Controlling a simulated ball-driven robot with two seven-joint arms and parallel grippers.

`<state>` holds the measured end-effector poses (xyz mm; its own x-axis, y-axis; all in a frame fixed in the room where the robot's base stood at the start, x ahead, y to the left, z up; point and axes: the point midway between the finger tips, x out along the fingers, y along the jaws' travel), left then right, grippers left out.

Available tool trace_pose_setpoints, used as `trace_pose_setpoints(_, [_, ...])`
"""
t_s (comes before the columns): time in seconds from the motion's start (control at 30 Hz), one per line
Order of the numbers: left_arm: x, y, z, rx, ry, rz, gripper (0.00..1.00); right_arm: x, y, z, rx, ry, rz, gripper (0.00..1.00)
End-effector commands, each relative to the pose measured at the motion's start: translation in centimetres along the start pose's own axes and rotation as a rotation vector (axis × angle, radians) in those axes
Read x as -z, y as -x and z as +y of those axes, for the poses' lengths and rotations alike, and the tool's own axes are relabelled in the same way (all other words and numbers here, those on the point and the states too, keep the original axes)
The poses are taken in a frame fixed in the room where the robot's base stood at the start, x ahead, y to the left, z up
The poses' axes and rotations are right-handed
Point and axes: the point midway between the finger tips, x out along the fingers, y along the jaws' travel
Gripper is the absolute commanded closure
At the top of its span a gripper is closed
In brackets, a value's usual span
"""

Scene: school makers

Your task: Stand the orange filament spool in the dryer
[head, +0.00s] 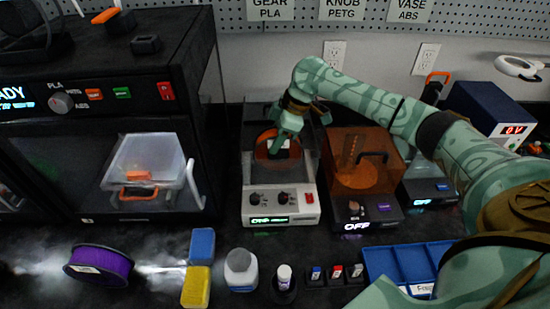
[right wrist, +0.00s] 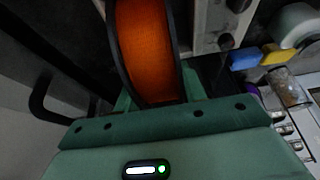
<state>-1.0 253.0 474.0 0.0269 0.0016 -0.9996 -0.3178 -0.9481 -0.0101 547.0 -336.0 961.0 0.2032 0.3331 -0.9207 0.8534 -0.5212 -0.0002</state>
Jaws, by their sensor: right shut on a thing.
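The orange filament spool (head: 266,150) is upright inside the open bay of a white-fronted machine (head: 281,214), which I take to be the dryer; its display reads ON. My right gripper (head: 287,136) reaches in from above and is shut on the spool. In the right wrist view the spool's orange winding and dark flanges (right wrist: 146,50) fill the space between the fingers. Whether the spool's bottom touches the bay floor is hidden. My left gripper is not in view.
Right of it stands a machine with an amber lid (head: 365,160), reading OFF. A large black cabinet (head: 110,60) is at left.

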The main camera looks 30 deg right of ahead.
Motion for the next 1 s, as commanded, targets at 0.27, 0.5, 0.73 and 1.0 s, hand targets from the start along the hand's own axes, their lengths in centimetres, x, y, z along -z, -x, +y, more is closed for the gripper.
trace_pose_setpoints(0.27, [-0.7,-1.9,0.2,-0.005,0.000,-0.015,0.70,-1.8,-4.3,0.0,0.000,0.000,0.000,0.92])
trace_pose_setpoints(0.5, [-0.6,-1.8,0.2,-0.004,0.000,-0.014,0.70,-1.7,-4.2,0.0,-0.003,0.001,0.002,0.92])
trace_pose_setpoints(0.73, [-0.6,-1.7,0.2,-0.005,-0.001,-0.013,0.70,-1.9,-4.4,0.0,-0.002,0.001,0.000,0.37])
trace_pose_setpoints(1.0, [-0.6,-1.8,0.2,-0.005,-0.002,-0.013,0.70,-1.8,-4.3,0.0,-0.002,0.001,0.000,0.37])
